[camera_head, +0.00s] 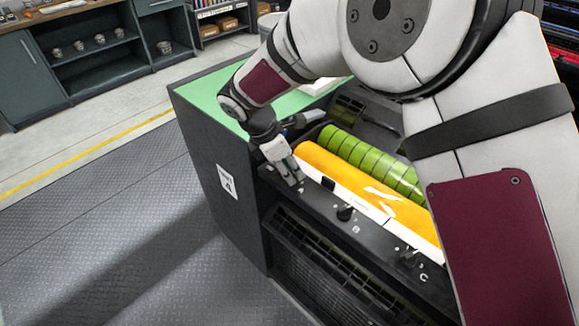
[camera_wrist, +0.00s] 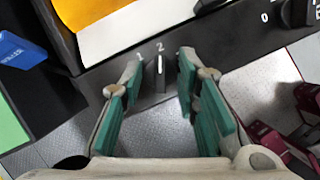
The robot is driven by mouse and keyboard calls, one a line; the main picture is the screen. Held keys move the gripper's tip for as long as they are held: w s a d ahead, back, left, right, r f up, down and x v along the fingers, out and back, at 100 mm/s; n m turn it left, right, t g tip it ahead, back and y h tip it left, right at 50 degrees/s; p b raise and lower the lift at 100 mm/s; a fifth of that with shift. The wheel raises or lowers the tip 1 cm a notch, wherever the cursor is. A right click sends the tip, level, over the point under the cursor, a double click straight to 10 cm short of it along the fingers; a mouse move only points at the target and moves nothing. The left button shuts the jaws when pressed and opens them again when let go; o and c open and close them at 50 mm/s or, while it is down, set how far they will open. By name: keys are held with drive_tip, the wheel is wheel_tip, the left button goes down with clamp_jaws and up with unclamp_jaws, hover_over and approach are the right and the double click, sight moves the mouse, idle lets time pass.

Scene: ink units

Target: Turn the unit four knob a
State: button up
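Knob A (camera_wrist: 158,78) is a small black knob with a white pointer line on the front panel of the unit. The line points up toward the printed 2 in the wrist view, with a 1 to its left. My gripper (camera_wrist: 161,66) is open, its teal-padded fingers on either side of the knob with gaps showing. In the head view my gripper (camera_head: 292,181) is down at the left end of the black panel and hides knob A. The unit's side label (camera_head: 227,182) reads 4.
Knob B (camera_head: 345,212) and knob C (camera_head: 408,258) sit further right along the panel. An orange roller (camera_head: 350,180) and a green ribbed roller (camera_head: 372,160) lie behind it. A blue object (camera_wrist: 20,50) is left in the wrist view. Open floor lies in front.

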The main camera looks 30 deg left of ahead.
clamp_jaws()
drive_tip(key=shift+w+f+m+h+b, duration=0.15)
drive_tip(key=shift+m+h+b, duration=0.15)
drive_tip(key=shift+m+b, duration=0.55)
drive_tip(key=m+g+b, duration=0.1)
drive_tip(key=m, duration=0.1)
drive_tip(key=shift+m+h, duration=0.3)
drive_tip(key=shift+m, duration=0.05)
drive_tip(key=m+g+b, duration=0.1)
drive_tip(key=m, duration=0.1)
drive_tip(key=m+g+b, duration=0.1)
drive_tip(key=m, duration=0.2)
drive_tip(key=shift+w+h, duration=0.1)
drive_tip(key=shift+h, duration=0.2)
drive_tip(key=shift+m, duration=0.4)
